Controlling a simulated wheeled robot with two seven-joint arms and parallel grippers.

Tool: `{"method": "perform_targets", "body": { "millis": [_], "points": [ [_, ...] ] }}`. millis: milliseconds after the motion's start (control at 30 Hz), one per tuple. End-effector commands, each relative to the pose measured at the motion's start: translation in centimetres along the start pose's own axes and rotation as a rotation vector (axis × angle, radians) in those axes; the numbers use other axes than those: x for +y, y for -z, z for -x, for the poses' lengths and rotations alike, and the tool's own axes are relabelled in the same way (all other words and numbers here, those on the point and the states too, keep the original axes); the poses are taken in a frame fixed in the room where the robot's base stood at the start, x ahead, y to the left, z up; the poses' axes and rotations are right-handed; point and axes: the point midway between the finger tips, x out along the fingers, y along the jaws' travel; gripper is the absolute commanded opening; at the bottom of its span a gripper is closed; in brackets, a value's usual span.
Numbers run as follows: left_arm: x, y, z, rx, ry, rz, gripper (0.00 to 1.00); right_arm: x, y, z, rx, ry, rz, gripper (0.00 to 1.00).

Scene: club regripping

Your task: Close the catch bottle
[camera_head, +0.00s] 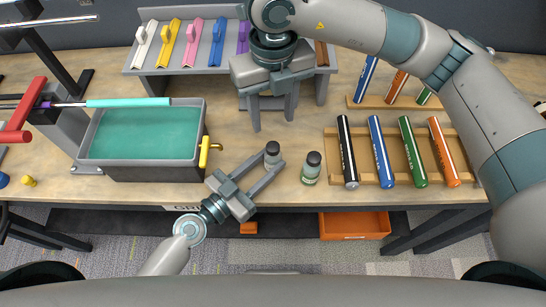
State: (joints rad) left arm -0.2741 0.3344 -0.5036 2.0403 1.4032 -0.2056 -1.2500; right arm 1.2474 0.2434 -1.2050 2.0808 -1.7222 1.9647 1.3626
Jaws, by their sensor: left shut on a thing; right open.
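A small bottle (272,158) with a grey body and a dark top stands right of the basin. My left gripper (271,164) is shut on it, one finger on each side. I cannot tell whether the dark top is a fitted cap. A second small bottle (311,175), with a dark top and a pale green label, stands to the right near the front edge, apart from both grippers. My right gripper (273,122) is open and empty, pointing down just behind the held bottle.
A grey basin (146,174) with a green inside and a yellow tap (206,152) stands left. A wooden tray (401,170) of several coloured tubes lies right. A grey rack (150,72) of coloured clips stands behind. An orange bin (355,226) sits below the table.

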Motion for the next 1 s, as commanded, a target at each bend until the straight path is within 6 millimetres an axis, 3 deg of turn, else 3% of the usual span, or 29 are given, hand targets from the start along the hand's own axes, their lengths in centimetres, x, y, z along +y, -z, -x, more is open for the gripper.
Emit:
{"method": "perform_targets", "body": {
  "millis": [200,500,533,600,1000],
  "points": [
    [0.0,-0.1,0.0,-0.001,0.000,0.000,0.00,0.0,0.0,1.6,0.000,0.000,0.001,0.45],
    [0.0,-0.1,0.0,-0.001,0.000,0.000,0.00,0.0,0.0,1.7,0.001,0.000,0.001,0.45],
    [0.0,0.0,0.0,-0.001,0.000,0.000,0.40,0.0,0.0,1.7,0.001,0.000,0.001,0.45],
    [0.0,0.0,0.0,-0.001,0.000,0.000,0.55,0.0,0.0,1.7,0.001,0.000,0.001,0.45],
    [0.0,-0.1,0.3,-0.001,0.000,0.000,0.55,0.0,0.0,1.5,0.001,0.000,0.000,0.45]
  ]
}}
